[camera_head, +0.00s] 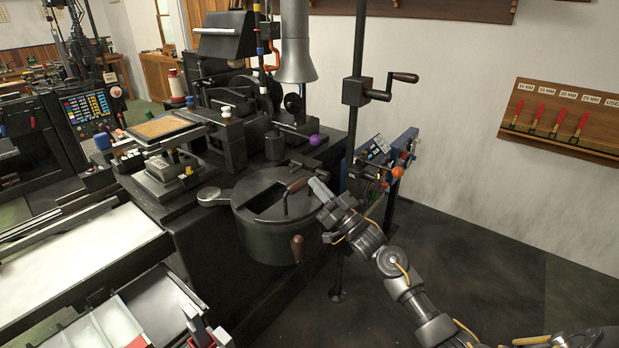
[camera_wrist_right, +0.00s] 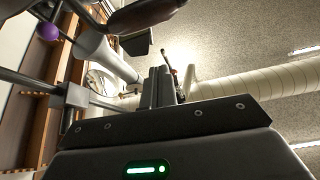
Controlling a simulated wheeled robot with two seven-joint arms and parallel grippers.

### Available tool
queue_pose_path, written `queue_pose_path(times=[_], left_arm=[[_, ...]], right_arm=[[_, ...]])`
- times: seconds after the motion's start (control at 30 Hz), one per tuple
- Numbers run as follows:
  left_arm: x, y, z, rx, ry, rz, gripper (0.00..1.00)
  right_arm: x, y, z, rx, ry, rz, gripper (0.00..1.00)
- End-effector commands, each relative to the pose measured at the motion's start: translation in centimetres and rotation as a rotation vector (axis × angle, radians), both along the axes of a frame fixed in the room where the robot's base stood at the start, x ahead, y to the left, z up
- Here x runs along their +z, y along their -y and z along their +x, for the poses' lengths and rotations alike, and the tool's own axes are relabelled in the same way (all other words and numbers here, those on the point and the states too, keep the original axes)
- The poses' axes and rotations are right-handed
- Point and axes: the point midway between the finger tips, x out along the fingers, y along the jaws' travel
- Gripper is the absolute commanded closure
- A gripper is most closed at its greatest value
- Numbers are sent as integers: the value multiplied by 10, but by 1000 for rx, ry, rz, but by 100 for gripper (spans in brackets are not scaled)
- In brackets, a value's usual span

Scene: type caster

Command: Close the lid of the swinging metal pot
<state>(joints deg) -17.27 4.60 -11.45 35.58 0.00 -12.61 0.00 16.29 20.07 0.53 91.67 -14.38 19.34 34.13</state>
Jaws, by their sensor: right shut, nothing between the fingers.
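The dark metal pot (camera_head: 262,238) is round and stands at the right side of the casting machine, with a flat arm reaching left from it. Its top has a dark area at the left and a flat lid plate (camera_head: 296,208); I cannot tell exactly how far the lid stands open. A brown handle (camera_head: 297,186) rises at the top, and a second brown handle (camera_head: 297,248) hangs on the front. My right gripper (camera_head: 318,188) is shut and empty, just right of the upper handle. In the right wrist view its fingers (camera_wrist_right: 160,87) are together, with a brown handle (camera_wrist_right: 145,14) apart from them.
A vertical post with a crank (camera_head: 380,92) rises behind the pot. A grey funnel pipe (camera_head: 295,50) hangs above and behind. A purple knob (camera_head: 315,139) sits behind the pot. Floor (camera_head: 480,270) to the right is free, apart from my arm.

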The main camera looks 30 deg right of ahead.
Motion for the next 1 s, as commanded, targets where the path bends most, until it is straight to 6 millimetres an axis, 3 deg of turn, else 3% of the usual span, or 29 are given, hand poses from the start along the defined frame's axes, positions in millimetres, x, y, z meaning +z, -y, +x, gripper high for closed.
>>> queue_pose_path(times=[0.1, 0.33, 0.87, 0.97, 1.0], left_arm=[[-12, 0, 0, 0, 0, 0, 64], [-18, 0, 2, 0, 2, 1, 64], [-19, 0, 2, 0, 1, 0, 64], [-19, 0, 1, 0, 1, 0, 64], [-19, 0, 1, 0, 1, 0, 64]], right_arm=[[-16, 9, -19, 0, 2, -1, 100], [-28, 20, -41, 2, 4, 0, 100], [-32, 25, -44, -35, 4, -41, 100], [-65, 42, -28, -139, -78, -114, 100], [-87, 49, -21, -180, -131, -144, 100]])
